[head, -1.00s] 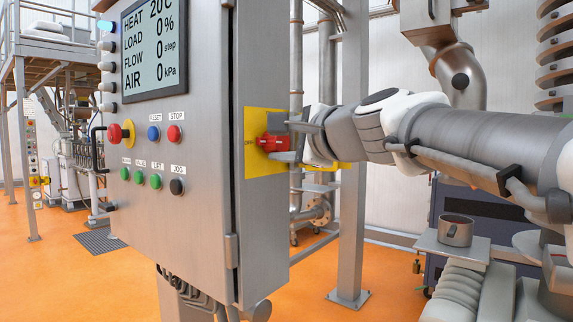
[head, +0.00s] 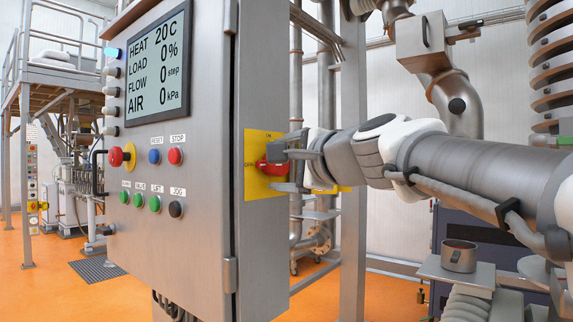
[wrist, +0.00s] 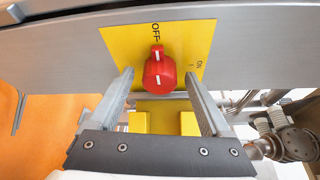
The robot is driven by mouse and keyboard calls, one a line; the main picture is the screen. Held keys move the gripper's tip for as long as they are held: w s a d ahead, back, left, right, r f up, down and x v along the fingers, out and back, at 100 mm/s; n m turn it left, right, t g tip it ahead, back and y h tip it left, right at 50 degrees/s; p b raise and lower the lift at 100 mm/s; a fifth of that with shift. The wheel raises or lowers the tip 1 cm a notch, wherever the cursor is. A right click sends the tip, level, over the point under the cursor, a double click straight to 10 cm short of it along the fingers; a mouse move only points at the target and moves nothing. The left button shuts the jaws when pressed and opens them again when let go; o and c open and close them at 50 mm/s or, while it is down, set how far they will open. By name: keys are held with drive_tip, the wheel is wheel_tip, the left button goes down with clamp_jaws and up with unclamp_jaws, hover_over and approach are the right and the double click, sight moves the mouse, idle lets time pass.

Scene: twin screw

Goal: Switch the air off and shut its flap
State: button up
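The red air knob (wrist: 158,75) sits on a yellow plate (wrist: 120,45) marked OFF and ON. In the wrist view its white pointer line is toward OFF. The knob also shows in the head view (head: 270,172), on the cabinet's right side. My gripper (wrist: 158,80) is open, its fingers on either side of the knob with gaps; it also shows in the head view (head: 284,170). Yellow pieces (wrist: 139,122) show between the fingers, below the knob; they may be the flap, standing open, but its full shape is hidden by my gripper.
The grey cabinet (head: 215,240) carries a display (head: 157,65) reading AIR 0 kPa, a red emergency button (head: 117,157) and several push buttons. A steel post (head: 352,240) stands just behind my gripper. A metal cup (head: 459,256) sits on a small platform at right.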

drive_tip(key=p+v, duration=0.1)
drive_tip(key=v, duration=1.6)
drive_tip(key=shift+s+p, duration=0.2)
drive_tip(key=shift+p, duration=0.2)
drive_tip(key=shift+f, duration=0.15)
wheel_tip(320, 180, down, 21)
drive_tip(key=s+n+g+h, duration=0.2)
drive_tip(key=n+g+h, duration=0.25)
drive_tip(key=n, duration=0.25)
drive_tip(key=s+d+f+n+g+h+p, duration=0.1)
drive_tip(key=s+d+f+n+g+h, duration=0.2)
drive_tip(key=f, duration=0.4)
drive_tip(key=s+d+f+n+g+h+p, duration=0.1)
drive_tip(key=s+d+f+n+g, duration=0.2)
drive_tip(key=f, duration=0.4)
wheel_tip(320, 180, up, 17)
drive_tip(key=s+n+t+p, duration=0.1)
drive_tip(key=p, duration=1.5)
drive_tip(key=shift+r, duration=0.2)
